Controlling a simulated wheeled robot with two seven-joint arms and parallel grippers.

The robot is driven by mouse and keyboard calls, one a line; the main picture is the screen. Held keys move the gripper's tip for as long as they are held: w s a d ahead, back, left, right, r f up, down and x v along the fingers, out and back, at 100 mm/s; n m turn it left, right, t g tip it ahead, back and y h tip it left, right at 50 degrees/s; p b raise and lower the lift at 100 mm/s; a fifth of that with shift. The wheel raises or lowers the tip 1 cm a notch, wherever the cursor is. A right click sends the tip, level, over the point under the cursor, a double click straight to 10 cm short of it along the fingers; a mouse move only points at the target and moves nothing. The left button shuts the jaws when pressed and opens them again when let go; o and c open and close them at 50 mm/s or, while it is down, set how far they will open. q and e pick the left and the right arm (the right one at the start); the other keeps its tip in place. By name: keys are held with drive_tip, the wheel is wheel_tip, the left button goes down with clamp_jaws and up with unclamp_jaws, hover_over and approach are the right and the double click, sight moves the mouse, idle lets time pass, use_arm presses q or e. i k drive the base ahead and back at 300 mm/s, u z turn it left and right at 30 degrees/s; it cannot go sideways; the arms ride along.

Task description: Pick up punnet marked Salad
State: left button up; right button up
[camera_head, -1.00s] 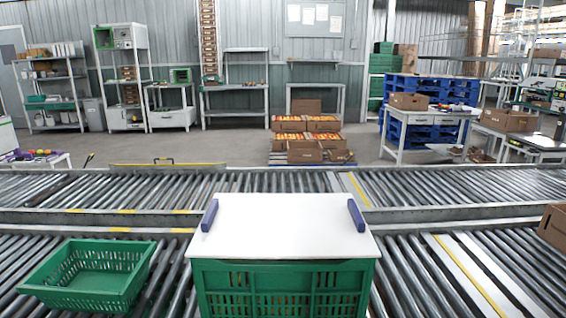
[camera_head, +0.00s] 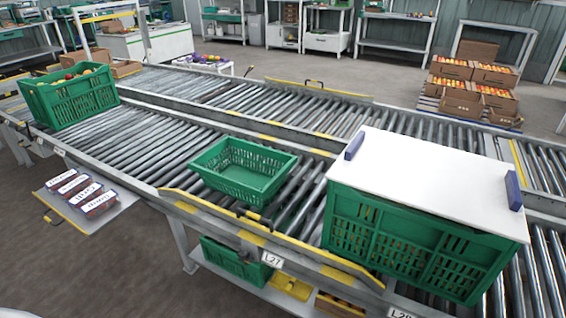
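Several small punnets with dark red contents and white labels (camera_head: 82,194) sit in a row on a grey side shelf (camera_head: 120,204) below the near conveyor's edge, at the left. The labels carry dark print, too small to read, so I cannot tell which punnet is marked Salad. Neither of my grippers is in view.
An empty green crate (camera_head: 262,177) sits on the near roller conveyor. A larger green crate (camera_head: 395,240) with a white lid (camera_head: 430,175) stands at right. A filled green crate (camera_head: 75,105) is at far left. Another green crate (camera_head: 235,262) is below the conveyor. Floor lies open at lower left.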

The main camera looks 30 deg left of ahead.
sight(65, 179)
drive_tip(key=u, duration=3.05)
drive_tip(key=i, duration=5.7)
drive_tip(key=z, duration=3.05)
